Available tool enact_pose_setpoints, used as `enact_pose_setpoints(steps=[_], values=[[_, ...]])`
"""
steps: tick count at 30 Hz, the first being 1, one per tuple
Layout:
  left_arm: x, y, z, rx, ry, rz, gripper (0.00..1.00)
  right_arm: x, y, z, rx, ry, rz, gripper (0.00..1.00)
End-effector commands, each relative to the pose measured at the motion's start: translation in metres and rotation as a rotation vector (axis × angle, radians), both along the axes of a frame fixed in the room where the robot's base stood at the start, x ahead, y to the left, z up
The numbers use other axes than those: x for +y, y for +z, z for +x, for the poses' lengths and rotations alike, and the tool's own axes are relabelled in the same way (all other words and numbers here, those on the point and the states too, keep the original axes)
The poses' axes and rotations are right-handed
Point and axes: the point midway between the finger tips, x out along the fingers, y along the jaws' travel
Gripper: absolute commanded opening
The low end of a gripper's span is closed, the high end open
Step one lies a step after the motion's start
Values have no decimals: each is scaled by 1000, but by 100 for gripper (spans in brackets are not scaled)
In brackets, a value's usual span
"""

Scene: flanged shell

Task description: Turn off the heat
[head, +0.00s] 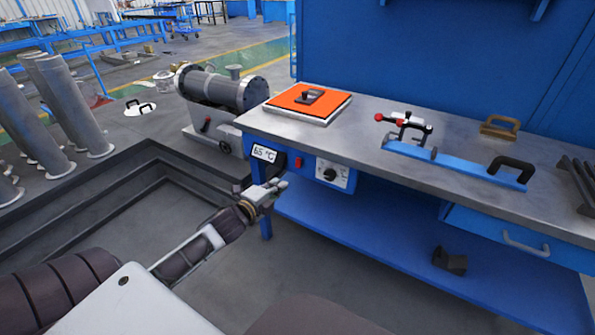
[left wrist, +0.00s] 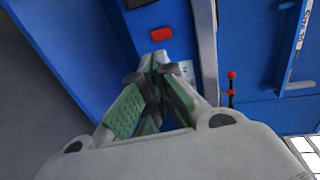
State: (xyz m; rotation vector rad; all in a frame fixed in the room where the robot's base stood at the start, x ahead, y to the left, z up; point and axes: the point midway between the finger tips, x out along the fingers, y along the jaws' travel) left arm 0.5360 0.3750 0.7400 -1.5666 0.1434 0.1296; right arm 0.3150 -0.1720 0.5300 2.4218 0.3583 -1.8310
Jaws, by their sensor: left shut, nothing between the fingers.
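The blue workbench carries a control panel (head: 315,170) on its front left edge. On it are a red switch (head: 299,162) and a dark knob (head: 330,174) on a white dial plate. A display (head: 264,153) left of them reads about 65 °C. An orange hot plate (head: 333,98) lies on the bench above. My left gripper (head: 282,185) is shut and empty, in front of and below the panel, apart from the switch in the picture.
A small dark handled block (head: 309,96) sits on the hot plate. A blue rail (head: 455,164) with a red-tipped clamp and black handle lies on the bench. A grey flanged cylinder (head: 215,88) stands left.

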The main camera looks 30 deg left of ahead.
Motion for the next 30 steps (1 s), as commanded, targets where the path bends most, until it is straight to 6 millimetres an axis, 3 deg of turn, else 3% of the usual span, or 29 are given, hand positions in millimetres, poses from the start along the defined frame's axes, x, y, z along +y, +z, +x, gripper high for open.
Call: enact_pose_setpoints(steps=[30], values=[[0, -12, 64, 0, 1, 1, 0, 3, 26, -1, -46, 9, 19, 40]])
